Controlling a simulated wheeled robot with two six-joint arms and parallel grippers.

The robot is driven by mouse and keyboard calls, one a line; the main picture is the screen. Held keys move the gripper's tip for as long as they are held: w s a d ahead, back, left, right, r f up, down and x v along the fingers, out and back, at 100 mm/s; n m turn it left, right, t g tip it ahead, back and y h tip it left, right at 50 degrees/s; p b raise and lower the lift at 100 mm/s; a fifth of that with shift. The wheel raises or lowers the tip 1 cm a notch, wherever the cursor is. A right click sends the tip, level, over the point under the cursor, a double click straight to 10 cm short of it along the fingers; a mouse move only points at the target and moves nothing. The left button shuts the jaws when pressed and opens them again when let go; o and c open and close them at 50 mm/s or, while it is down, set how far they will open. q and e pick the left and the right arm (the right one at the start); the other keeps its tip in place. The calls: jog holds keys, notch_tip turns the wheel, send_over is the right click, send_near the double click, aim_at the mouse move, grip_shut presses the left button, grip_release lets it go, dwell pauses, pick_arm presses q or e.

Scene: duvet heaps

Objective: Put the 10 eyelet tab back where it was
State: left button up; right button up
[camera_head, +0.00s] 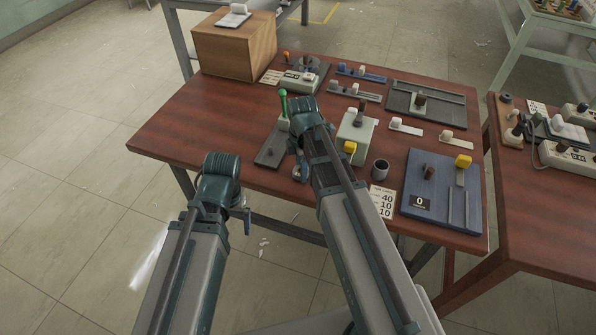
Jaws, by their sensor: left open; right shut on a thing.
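My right arm reaches over the table, and its gripper (300,168) is low near the table's front edge, right of a grey plate with a green-knobbed lever (283,104). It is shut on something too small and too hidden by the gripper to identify. My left gripper (245,214) is open and empty, off the table's front edge. A white card (383,202) with the figures 40, 10 and 10 lies near the front edge. I cannot make out an eyelet tab for certain.
The brown table (212,110) holds a blue board (438,208) with a 0 display, a dark cup (379,170), a white box with a yellow knob (349,147) and several slider boards. Another table (545,215) is at right.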

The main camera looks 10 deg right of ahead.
jog(key=shift+f, duration=0.2)
jog(key=o, duration=1.3)
jog(key=shift+r, duration=0.1)
jog(key=shift+r, duration=0.15)
notch_tip(320, 180, up, 12)
jog(key=p, duration=1.2)
jog(key=shift+f, duration=0.2)
notch_tip(320, 180, down, 12)
jog(key=b, duration=1.2)
jog(key=shift+r, duration=0.1)
